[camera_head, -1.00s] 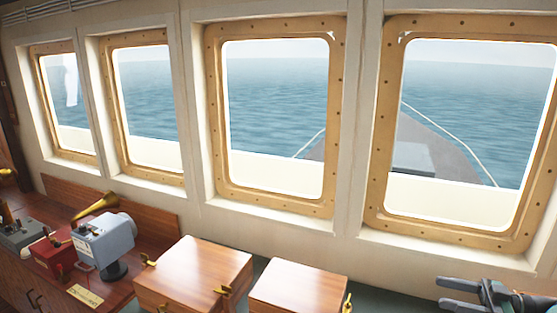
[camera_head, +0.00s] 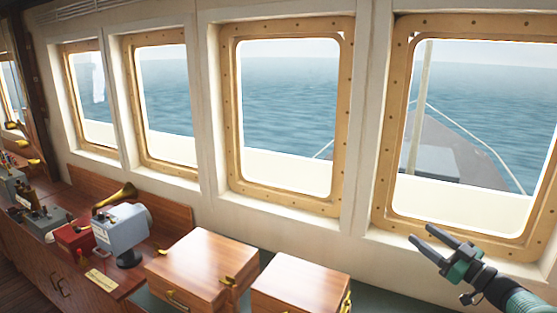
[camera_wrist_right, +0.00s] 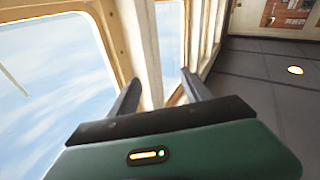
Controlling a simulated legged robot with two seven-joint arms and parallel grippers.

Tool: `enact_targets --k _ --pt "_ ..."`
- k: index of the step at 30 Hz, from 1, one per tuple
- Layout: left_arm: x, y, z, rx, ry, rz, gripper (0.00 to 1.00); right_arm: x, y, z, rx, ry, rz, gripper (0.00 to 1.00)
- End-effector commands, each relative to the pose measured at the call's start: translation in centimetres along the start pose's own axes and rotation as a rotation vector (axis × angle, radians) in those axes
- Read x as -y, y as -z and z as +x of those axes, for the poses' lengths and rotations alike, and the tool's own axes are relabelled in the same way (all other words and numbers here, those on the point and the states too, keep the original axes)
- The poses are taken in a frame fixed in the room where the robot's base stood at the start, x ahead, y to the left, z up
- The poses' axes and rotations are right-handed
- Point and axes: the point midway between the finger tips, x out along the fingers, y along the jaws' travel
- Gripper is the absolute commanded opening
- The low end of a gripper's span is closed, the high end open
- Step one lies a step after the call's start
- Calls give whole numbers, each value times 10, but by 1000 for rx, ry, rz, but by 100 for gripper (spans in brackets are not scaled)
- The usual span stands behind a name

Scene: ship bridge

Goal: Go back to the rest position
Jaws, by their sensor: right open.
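My right gripper (camera_head: 424,243) is in the lower right of the head view, in front of the rightmost window's lower frame. Its two dark fingers are apart with nothing between them. In the right wrist view its fingers (camera_wrist_right: 158,90) are also spread and empty, with window frames and a grey floor beyond. My left gripper is in neither view.
Two wooden boxes, one (camera_head: 203,262) left and one (camera_head: 298,284) right, stand below the windows. A grey-blue device (camera_head: 122,228), a red box (camera_head: 72,238) and a brass horn (camera_head: 115,196) are on the wooden console at left. Wood-framed windows (camera_head: 232,120) line the wall.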

Motion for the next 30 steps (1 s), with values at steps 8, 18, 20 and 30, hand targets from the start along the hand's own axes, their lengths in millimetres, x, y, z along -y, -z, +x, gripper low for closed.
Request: enact_targets --k 8,18,20,30 --pt "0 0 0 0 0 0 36 94 -69 24 484 -483 127 56" --pt "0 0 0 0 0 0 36 298 -163 -128 1196 -453 315 56" --pt "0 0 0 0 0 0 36 323 -168 -150 1275 -424 335 56" --pt "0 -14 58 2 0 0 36 401 -232 -224 1491 -328 395 56"
